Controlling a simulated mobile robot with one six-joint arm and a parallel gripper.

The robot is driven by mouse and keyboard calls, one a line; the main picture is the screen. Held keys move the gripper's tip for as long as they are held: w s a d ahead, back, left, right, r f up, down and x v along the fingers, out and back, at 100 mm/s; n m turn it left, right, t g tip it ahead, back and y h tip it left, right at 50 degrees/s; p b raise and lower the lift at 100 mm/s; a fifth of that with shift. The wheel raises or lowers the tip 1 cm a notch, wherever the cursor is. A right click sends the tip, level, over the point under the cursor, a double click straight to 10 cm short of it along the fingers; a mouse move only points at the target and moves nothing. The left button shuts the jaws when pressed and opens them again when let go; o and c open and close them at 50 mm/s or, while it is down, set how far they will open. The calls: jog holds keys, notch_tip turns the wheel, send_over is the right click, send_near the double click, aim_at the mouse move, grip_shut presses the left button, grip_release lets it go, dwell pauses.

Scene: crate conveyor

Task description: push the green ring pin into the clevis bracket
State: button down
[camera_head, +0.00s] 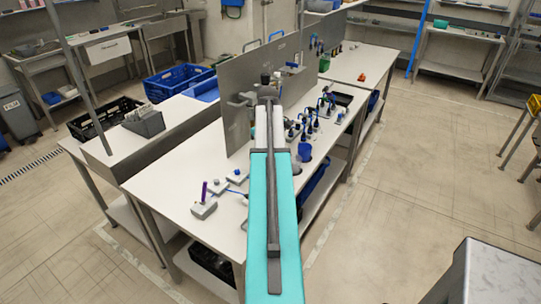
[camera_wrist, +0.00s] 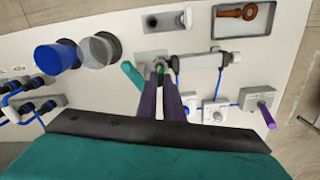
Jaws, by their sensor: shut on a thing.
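In the wrist view my gripper (camera_wrist: 162,80) points away from the camera with its two dark fingers close together. A small green part, the green ring pin (camera_wrist: 161,69), shows between the fingertips, and the fingers are shut on it. A grey metal piece, which looks like the clevis bracket (camera_wrist: 151,56), is just beyond the tips. I cannot tell whether the pin is inside it or only beside it. In the head view my arm hides the gripper, pin and bracket.
A teal cylinder (camera_wrist: 132,75) lies just left of the fingertips. A grey fixture (camera_wrist: 200,60) stands to the right. A purple pin (camera_wrist: 267,114) stands in a grey block (camera_wrist: 258,97). Blue (camera_wrist: 57,57) and grey (camera_wrist: 98,50) cups are left. A grey panel (camera_head: 235,95) rises along the bench.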

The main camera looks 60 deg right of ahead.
jog(key=shift+f, duration=1.15)
dwell(1.4)
jog(key=c, duration=1.3)
grip_release()
jog(key=shift+o, duration=0.2)
jog(key=shift+r, duration=0.15)
jog(key=shift+r+p, duration=1.85)
jog(key=shift+r, duration=1.05)
jog(key=shift+s, duration=0.1)
